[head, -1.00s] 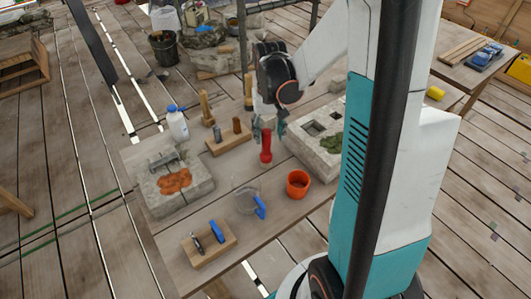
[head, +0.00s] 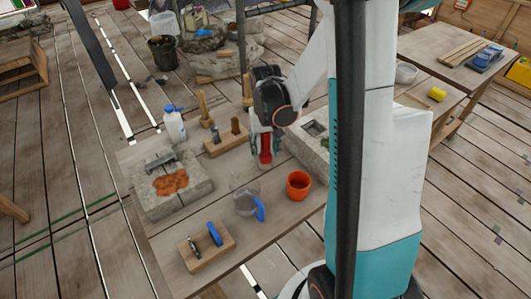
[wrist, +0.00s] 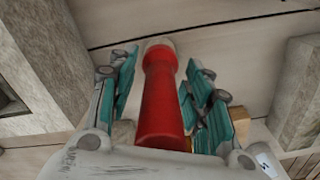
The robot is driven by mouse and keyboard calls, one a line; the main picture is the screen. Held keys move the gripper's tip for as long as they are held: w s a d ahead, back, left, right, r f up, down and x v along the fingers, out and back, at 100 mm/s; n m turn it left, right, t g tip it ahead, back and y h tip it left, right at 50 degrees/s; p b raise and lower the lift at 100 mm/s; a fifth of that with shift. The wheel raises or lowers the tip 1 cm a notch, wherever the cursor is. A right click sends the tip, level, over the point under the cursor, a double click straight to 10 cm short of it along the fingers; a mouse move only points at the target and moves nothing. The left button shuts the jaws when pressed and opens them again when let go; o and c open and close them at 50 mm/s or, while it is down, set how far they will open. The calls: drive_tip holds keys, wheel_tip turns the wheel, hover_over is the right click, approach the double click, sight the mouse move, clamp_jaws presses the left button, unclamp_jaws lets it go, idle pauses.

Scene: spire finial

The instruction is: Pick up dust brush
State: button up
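A red upright object (head: 265,146) with a slim body stands on the worktable; it may be the dust brush, but no bristles can be made out. In the wrist view the red object (wrist: 161,100) runs between my fingers, with a pale grey-tan end at the top. My gripper (head: 264,158) is lowered over it, one finger on each side. In the wrist view my gripper (wrist: 160,90) has teal pads flanking the red body, with a narrow gap on the left. It looks open around the object, and a firm hold is not visible.
On the worktable (head: 215,172), an orange cup (head: 299,185) and a clear jug (head: 246,199) stand in front of the gripper. A stone block (head: 306,148) is close on the right. A wooden tool block (head: 226,140) is close on the left. A white bottle (head: 175,126) stands further left.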

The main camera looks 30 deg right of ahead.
clamp_jaws()
wheel_tip(320, 180, up, 20)
drive_tip(key=p, duration=0.6)
